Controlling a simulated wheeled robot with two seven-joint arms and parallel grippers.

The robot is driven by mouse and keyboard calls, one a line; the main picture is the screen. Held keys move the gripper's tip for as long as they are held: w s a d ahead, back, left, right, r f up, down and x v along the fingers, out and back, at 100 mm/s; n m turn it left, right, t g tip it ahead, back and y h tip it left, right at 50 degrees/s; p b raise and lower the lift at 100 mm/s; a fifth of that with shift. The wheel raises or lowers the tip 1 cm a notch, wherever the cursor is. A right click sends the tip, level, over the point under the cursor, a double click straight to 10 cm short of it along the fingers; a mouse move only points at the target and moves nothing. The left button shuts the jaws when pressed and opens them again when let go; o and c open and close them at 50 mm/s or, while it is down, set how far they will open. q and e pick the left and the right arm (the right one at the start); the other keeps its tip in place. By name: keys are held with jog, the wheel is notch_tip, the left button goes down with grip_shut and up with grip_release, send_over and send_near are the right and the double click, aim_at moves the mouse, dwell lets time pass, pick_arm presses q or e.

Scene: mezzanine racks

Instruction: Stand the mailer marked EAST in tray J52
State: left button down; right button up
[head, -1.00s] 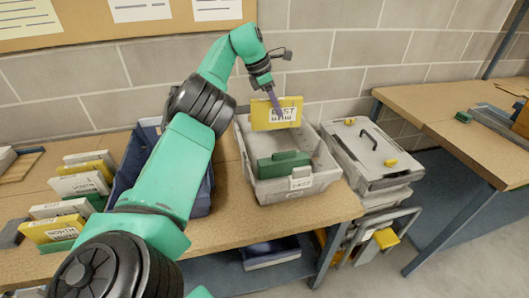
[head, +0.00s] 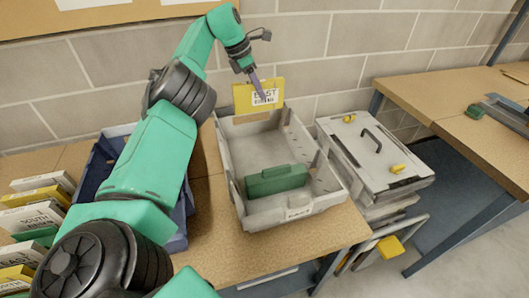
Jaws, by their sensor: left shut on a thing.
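The yellow mailer (head: 243,97) has a white label that reads EAST. My left gripper (head: 259,88) is shut on it and holds it upright at the back end of a grey tray (head: 268,213). The mailer's lower edge shows near the tray's back rim; I cannot tell whether it touches the tray. The tray's front label (head: 298,200) is too blurred to read. A green block-like item (head: 277,180) sits inside the tray towards the front, and the tray floor behind it is bare. My right gripper is not in view.
A blue bin (head: 178,243) stands left of the tray, partly behind my left arm. Several white and yellow mailers (head: 33,217) stand at the far left. A grey lidded box (head: 350,148) with a black handle is at the right. Another table (head: 440,100) stands beyond it.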

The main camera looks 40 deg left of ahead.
aim_at(245, 111)
pick_arm(q)
jog(key=f+b, duration=0.1)
jog(key=f, duration=0.4)
jog(key=f+b, duration=0.2)
jog(key=f, duration=0.4)
jog(key=s+f+b, duration=0.1)
jog(key=f+b, duration=0.1)
jog(key=f, duration=0.4)
jog(key=shift+d+f, duration=0.1)
jog(key=shift+d, duration=0.25)
jog(key=shift+w+f, duration=0.1)
jog(key=shift+f, duration=0.2)
jog(key=shift+a+f, duration=0.1)
jog(key=shift+f, duration=0.05)
jog(key=c, duration=0.7)
grip_release()
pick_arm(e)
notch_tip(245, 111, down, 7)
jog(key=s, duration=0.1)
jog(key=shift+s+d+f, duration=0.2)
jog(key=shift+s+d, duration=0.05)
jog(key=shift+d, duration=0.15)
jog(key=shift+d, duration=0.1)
pick_arm(q)
jog(key=v, duration=1.2)
jog(key=shift+r, duration=0.25)
jog(key=shift+w, duration=0.1)
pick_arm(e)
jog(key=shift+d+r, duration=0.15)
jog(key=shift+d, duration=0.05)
